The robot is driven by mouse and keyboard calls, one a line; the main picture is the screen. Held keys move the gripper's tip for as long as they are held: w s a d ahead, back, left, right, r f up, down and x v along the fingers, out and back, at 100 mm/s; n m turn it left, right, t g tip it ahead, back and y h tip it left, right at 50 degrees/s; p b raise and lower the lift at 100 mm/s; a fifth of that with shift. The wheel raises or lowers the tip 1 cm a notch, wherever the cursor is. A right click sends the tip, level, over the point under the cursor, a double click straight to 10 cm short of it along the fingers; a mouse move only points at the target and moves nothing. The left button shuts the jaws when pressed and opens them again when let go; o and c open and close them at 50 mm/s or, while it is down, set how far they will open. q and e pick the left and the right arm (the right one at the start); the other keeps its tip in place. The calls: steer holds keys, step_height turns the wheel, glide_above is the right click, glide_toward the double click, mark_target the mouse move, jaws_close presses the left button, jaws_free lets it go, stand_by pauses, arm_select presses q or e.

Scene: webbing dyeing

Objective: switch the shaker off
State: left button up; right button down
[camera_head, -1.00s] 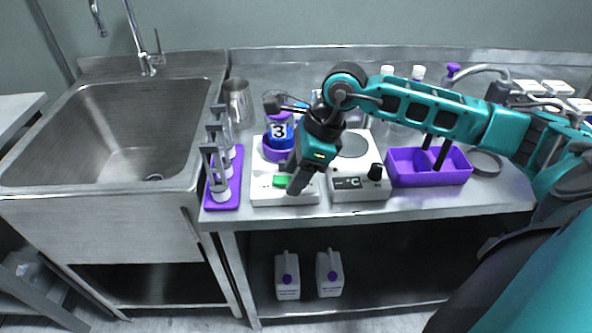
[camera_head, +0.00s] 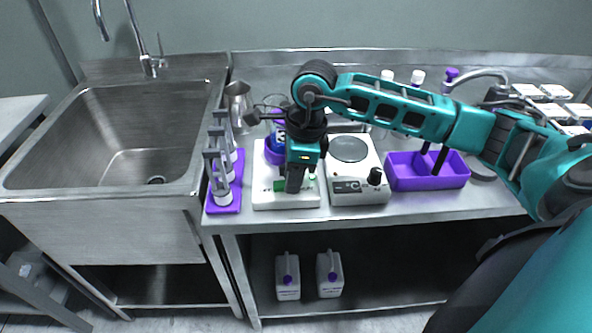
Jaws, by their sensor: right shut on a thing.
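The shaker (camera_head: 262,198) is a white box on the steel bench, just right of the purple rack. A bottle with a blue label (camera_head: 277,133) stands in a purple holder (camera_head: 271,156) on top of it, partly hidden by my right arm. The green switch (camera_head: 280,186) is on the shaker's front part. My right gripper (camera_head: 293,186) points down at the switch, its dark fingers shut on it and covering part of it. Which way the switch is tipped cannot be told. My left gripper is not in view.
A white hotplate (camera_head: 358,197) with a black knob stands close to the right of the shaker. A purple bin (camera_head: 427,179) is further right. The purple rack (camera_head: 224,205) and a metal jug (camera_head: 238,105) are left, beside the sink (camera_head: 120,130).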

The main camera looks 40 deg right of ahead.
steer(key=shift+w+a+r+g+h, duration=0.1)
steer(key=shift+a+g+h, duration=0.15)
steer(key=shift+g+h, duration=0.55)
steer(key=c, duration=0.9)
jaws_free()
steer(key=shift+t, duration=0.3)
step_height(320, 180, up, 13)
steer(key=shift+f, duration=0.1)
